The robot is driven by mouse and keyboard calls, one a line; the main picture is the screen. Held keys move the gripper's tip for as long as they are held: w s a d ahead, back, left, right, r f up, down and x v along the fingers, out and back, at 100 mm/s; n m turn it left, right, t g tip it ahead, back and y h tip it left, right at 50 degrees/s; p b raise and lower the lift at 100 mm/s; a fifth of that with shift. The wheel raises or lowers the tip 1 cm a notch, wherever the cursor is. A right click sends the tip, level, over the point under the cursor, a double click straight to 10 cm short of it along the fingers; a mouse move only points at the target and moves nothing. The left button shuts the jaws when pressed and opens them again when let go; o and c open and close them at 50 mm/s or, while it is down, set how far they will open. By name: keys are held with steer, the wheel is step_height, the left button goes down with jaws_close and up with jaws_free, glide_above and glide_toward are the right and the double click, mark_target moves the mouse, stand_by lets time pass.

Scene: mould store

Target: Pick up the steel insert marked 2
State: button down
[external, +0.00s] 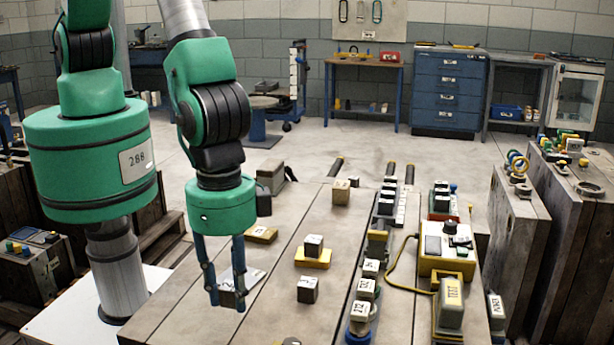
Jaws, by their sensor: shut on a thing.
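My gripper (228,301) points straight down over the left part of the wooden table, its two blue fingers apart with a grey steel-looking piece (228,297) between the tips. The piece has a pale top and is partly hidden by the fingers; I cannot read a mark on it or tell whether it touches the table. A dark block with a pale top (308,289) stands to the right. Another such block (313,246) sits on a yellow plate (313,260). Their marks are too small to read, so I cannot tell which insert is marked 2.
Several labelled blocks (366,289) line the rail on the right. A yellow control box (446,262) with a cable stands beyond it. Bare table lies between the loose blocks.

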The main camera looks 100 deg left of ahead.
steer(key=s+a, duration=0.2)
steer(key=s, duration=0.2)
steer(key=s+a+p, duration=0.1)
steer(key=s+a, duration=0.2)
steer(key=s, duration=0.1)
steer(key=s+a+r, duration=0.1)
steer(key=s+a, duration=0.2)
steer(key=s, duration=0.2)
steer(key=shift+a+r, duration=0.1)
